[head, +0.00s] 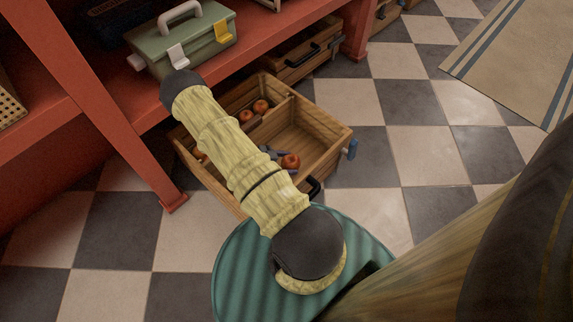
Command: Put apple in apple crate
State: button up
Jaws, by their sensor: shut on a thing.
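An open wooden crate (325,132) with a divider sits low beside the red shelving. Two red-orange apples (260,106) lie in its left compartment, and part of another shows at the left edge of my arm. My gripper (281,155), small and grey-blue, is in the right compartment, partly hidden behind my arm. It is shut on an apple (291,161) low inside the compartment. I cannot tell whether this apple touches the crate floor.
A green toolbox (190,40) stands on the red shelf (120,85) above the crate. Another wooden drawer (302,55) is behind the crate. A striped rug (515,65) lies at the upper right. The checkered floor (370,155) right of the crate is clear.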

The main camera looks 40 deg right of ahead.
aim_at(284, 162)
jog(key=shift+f, duration=0.55)
jog(key=o, duration=1.1)
jog(key=shift+r, duration=0.65)
jog(key=p+v, duration=0.4)
jog(key=v, duration=0.2)
jog(key=shift+w+a+r, duration=0.15)
jog(key=shift+r, duration=0.1)
jog(key=shift+w+a+r, duration=0.1)
jog(key=shift+w+a, duration=0.05)
jog(key=shift+a, duration=0.3)
